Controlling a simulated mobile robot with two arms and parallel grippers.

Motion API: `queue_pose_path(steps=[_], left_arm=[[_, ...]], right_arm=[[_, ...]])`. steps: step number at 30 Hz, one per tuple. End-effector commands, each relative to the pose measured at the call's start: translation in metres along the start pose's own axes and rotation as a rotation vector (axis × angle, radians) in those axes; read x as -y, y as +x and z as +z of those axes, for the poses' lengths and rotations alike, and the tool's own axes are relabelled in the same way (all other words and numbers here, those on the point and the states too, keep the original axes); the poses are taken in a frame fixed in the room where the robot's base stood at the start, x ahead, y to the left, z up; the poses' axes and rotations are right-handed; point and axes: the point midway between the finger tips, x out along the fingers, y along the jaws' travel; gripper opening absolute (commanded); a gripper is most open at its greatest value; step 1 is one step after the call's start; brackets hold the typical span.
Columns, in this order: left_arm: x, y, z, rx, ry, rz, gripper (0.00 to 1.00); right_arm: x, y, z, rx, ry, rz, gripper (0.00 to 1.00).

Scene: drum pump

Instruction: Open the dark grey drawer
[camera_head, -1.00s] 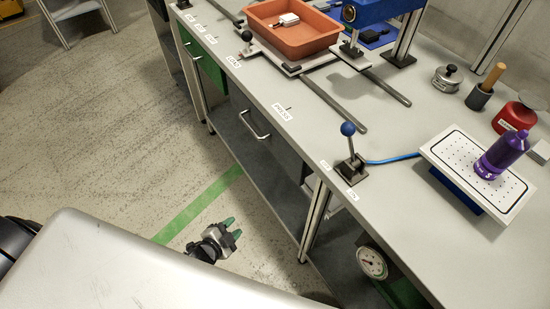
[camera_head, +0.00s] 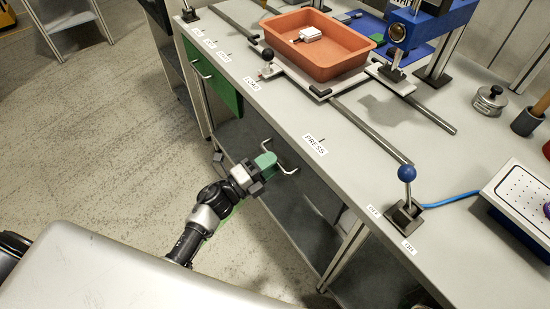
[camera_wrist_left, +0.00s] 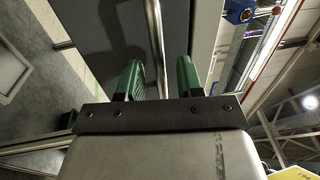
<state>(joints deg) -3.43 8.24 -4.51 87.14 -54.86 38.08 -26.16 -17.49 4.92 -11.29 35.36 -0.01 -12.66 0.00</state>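The dark grey drawer (camera_head: 318,182) is under the bench top, below the PRESS label, and looks closed. Its silver bar handle (camera_head: 291,166) stands out from the front. My left gripper (camera_head: 267,161) is at the handle, its green fingers pointing at the drawer and hiding part of the bar. In the left wrist view the handle (camera_wrist_left: 155,40) runs upright between the two spread fingers (camera_wrist_left: 160,80), with a gap on each side. The grey drawer front (camera_wrist_left: 204,35) lies behind it. My right gripper is out of view.
A green drawer (camera_head: 213,79) is farther left under the same bench. The bench top (camera_head: 285,112) overhangs close above my gripper. A blue-knobbed lever (camera_head: 406,190) and an orange tray (camera_head: 322,50) are on top. The floor (camera_head: 110,140) to the left is clear.

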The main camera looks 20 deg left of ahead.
Motion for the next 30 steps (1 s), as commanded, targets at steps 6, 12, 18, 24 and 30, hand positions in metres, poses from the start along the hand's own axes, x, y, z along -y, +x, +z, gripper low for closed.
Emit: queue_pose_path(steps=[6, 12, 18, 24, 30], left_arm=[[0.0, 0.017, 0.0, 0.001, 0.0, 0.001, 0.36], [-0.001, 0.018, 0.0, 0.001, -0.001, 0.001, 0.36], [-0.001, 0.018, 0.0, 0.001, -0.001, 0.001, 0.18], [-0.001, 0.018, 0.0, 0.001, -0.001, 0.002, 0.0], [-0.001, 0.017, 0.0, 0.001, -0.001, 0.002, 0.0]], right_arm=[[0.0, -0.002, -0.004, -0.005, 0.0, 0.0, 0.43], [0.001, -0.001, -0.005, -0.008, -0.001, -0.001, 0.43], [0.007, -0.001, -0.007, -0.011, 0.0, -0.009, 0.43], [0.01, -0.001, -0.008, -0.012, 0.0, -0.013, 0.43], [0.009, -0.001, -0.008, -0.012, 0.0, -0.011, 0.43]])
